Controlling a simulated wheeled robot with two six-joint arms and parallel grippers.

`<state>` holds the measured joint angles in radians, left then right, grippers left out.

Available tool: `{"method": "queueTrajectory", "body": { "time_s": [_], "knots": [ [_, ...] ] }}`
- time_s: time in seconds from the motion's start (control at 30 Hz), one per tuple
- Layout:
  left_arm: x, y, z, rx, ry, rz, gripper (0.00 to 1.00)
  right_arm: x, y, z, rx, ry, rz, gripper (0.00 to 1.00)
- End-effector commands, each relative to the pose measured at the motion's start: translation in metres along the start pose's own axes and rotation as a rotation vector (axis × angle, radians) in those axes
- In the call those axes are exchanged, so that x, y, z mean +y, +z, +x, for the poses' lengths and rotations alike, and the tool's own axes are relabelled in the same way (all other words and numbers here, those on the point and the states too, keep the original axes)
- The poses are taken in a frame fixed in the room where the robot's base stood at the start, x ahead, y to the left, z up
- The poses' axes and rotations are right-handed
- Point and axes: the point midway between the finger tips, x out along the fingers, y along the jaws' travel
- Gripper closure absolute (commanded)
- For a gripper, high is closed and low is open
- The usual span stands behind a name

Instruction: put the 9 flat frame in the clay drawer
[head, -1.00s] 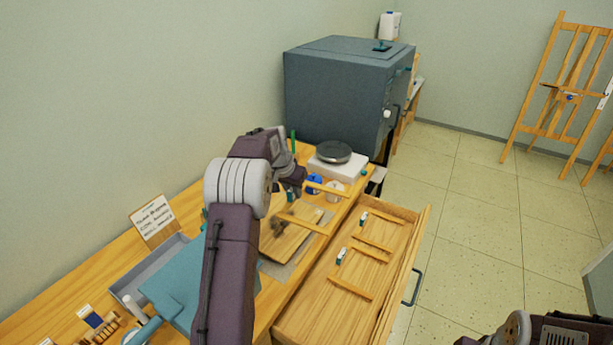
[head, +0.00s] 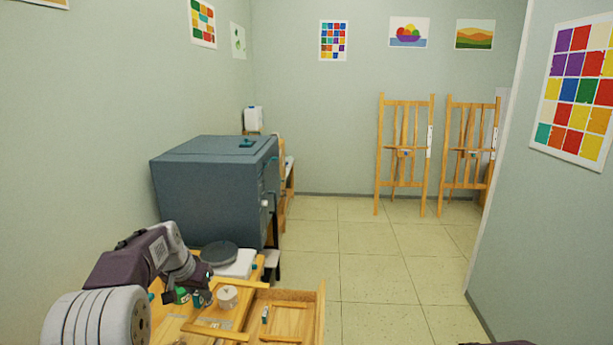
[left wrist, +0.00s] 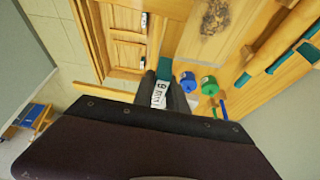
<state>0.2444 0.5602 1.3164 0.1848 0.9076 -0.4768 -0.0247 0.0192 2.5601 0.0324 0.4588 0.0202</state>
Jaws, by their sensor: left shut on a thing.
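My left gripper (head: 207,278) is shut on the 9 flat frame (head: 236,284), over the right end of the wooden table. In the left wrist view the jaws (left wrist: 162,92) close on its white label, which shows a 9, beside a teal part. Much of the frame is hidden or cut off. The open wooden drawer (head: 320,310) is to the right of the gripper, at the bottom of the head view. Pale wooden frames with small tags (head: 265,314) lie in it. I cannot read a clay label on it. My right gripper is out of view.
A white hotplate with a dark disc (head: 220,253) and a white cup (head: 228,297) are close to the left gripper. Blue (left wrist: 209,85) and green (left wrist: 188,82) pots show in the wrist view. A grey kiln (head: 215,190) stands behind. The floor on the right is clear.

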Motion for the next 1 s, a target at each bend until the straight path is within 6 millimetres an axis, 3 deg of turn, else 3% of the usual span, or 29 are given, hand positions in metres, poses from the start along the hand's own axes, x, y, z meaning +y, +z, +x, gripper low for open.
{"method": "queueTrajectory", "body": {
  "time_s": [0.27,0.5,0.8,1.0],
  "knots": [
    [0.060,0.043,0.009,-0.002,0.025,0.058,1.00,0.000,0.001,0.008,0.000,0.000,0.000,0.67],
    [0.106,0.121,0.026,0.000,0.019,0.047,1.00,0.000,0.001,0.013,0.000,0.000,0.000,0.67],
    [0.117,0.195,0.046,-0.003,-0.026,-0.061,1.00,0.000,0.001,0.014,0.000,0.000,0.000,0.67],
    [0.114,0.186,0.048,0.003,-0.044,-0.106,1.00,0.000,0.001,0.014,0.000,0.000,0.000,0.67]
  ]
}}
